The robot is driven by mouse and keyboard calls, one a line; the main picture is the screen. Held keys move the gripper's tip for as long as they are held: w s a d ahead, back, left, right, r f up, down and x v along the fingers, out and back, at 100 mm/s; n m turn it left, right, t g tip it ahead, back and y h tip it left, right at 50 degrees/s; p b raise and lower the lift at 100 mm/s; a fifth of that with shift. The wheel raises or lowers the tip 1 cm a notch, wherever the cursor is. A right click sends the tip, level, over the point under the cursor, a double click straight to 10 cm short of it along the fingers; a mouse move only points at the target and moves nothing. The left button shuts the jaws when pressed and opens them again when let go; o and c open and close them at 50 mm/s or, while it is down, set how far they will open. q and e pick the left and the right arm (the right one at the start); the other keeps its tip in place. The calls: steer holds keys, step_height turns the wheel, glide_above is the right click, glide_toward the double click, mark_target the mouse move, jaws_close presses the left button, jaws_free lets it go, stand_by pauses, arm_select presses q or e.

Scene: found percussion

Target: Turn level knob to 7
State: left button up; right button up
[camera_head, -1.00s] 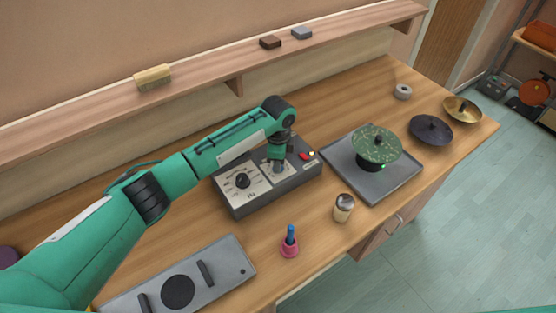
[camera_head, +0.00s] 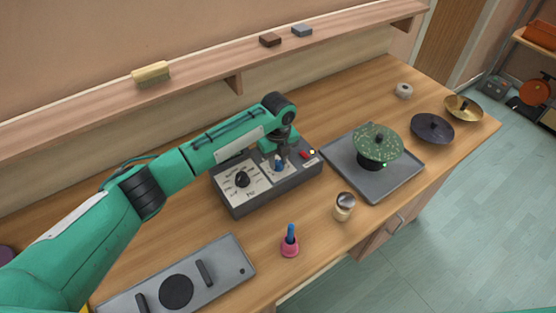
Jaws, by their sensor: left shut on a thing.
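A dark grey control box (camera_head: 242,207) sits on the wooden bench near the middle. Its left dial panel carries a black knob (camera_head: 242,179). Its right dial panel carries a blue knob (camera_head: 279,165), partly covered by my left gripper (camera_head: 282,163). My left arm reaches in from the left, and this gripper points down over the right panel, shut on the blue knob. The scale numbers and the knob's pointer are too small or hidden to read. My right gripper is not in view.
A red button (camera_head: 304,155) is close to the gripper on the box. A grey tray (camera_head: 393,185) with a speckled green cymbal (camera_head: 376,140) stands right of it. A small jar (camera_head: 344,206), a pink bell (camera_head: 289,246) and a grey plate (camera_head: 222,265) lie in front. A shelf (camera_head: 205,87) runs behind.

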arm_select(q)
steer(key=m+b, duration=0.1)
steer(key=m, duration=0.4)
steer(key=shift+m, duration=0.3)
steer(key=m+b, duration=0.1)
steer(key=m, duration=0.1)
steer(key=shift+m, duration=0.8)
steer(key=o, duration=1)
steer(key=shift+r+b, duration=0.1)
steer(key=shift+b, duration=0.2)
